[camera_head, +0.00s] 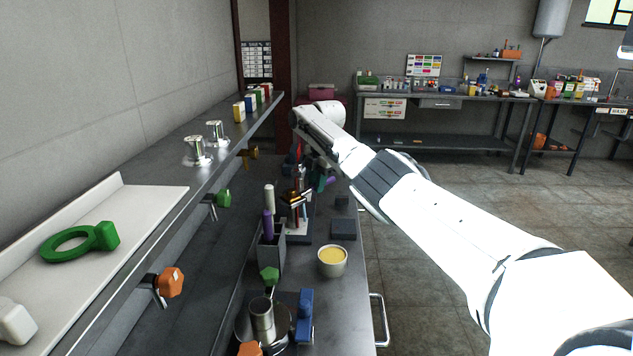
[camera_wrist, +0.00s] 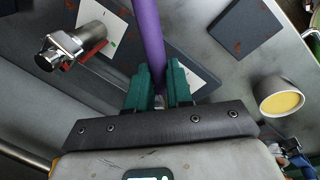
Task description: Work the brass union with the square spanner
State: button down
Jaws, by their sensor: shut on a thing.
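My gripper (camera_wrist: 152,90) has teal fingers and is shut on a purple rod (camera_wrist: 149,35) in the wrist view. The rod runs away from the fingers to the top edge, where its far end is out of sight, so I cannot tell whether it is the square spanner. In the head view my gripper (camera_head: 322,178) is over the far part of the bench, partly hidden by my arm. A brass-coloured fitting (camera_head: 250,153) juts out below the shelf edge; I cannot tell whether it is the union. A silver cylindrical fitting (camera_wrist: 85,45) lies below the gripper's left side.
A cup of yellow stuff (camera_head: 332,261) stands near the bench's right edge, by a dark block (camera_head: 343,229). A grey holder (camera_head: 271,250) with upright handles stands left of it. The floor at right is clear.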

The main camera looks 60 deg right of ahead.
jog(key=shift+r+p, duration=2.7)
jog(key=shift+r, duration=0.8)
